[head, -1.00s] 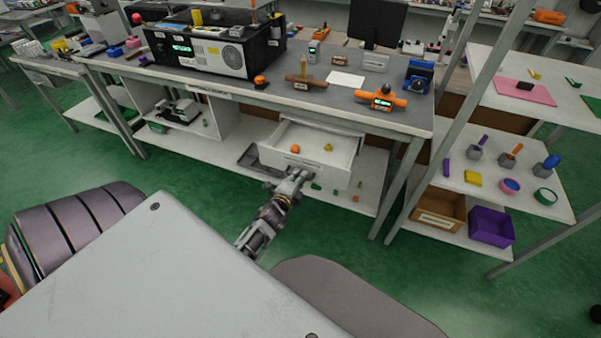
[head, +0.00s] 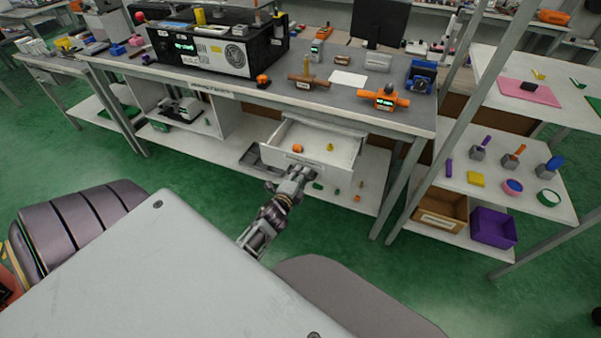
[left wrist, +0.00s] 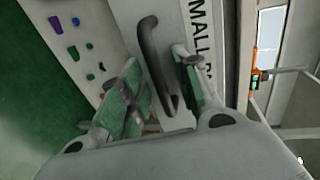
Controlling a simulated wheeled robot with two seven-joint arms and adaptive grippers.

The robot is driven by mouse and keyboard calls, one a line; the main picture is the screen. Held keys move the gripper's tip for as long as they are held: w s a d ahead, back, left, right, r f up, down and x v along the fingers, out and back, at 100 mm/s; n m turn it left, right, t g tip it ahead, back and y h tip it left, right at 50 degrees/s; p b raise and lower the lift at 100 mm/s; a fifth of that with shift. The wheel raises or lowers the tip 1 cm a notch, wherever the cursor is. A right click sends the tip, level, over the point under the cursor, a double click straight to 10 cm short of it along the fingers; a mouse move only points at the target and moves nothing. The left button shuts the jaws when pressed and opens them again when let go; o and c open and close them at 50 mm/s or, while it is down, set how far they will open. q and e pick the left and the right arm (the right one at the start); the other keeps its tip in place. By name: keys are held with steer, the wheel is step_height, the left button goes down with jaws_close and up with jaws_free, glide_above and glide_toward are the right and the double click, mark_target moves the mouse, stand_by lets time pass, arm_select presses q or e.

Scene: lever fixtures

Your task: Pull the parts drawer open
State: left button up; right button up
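The white parts drawer (head: 330,165) stands pulled out under the workbench, with a small orange item (head: 298,149) and a small yellow item (head: 330,147) inside. My left gripper (head: 293,176) is at the drawer's front. In the left wrist view, the dark bar handle (left wrist: 151,50) runs between the two fingers of my left gripper (left wrist: 158,78). The fingers are apart, with gaps visible beside the handle; I cannot tell whether either touches it. My right gripper is not in view.
The workbench top (head: 235,85) above carries a black machine (head: 265,45) and an orange valve-like fixture (head: 384,98). A lower shelf (head: 370,170) with small parts lies below the drawer. A shelf rack with a purple bin (head: 493,227) stands right. Green floor is clear in front.

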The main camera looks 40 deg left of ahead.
arm_select(q)
steer(key=v, duration=1.1)
steer(key=shift+s, duration=0.35)
steer(key=shift+d+r, duration=0.1)
stand_by(0.7)
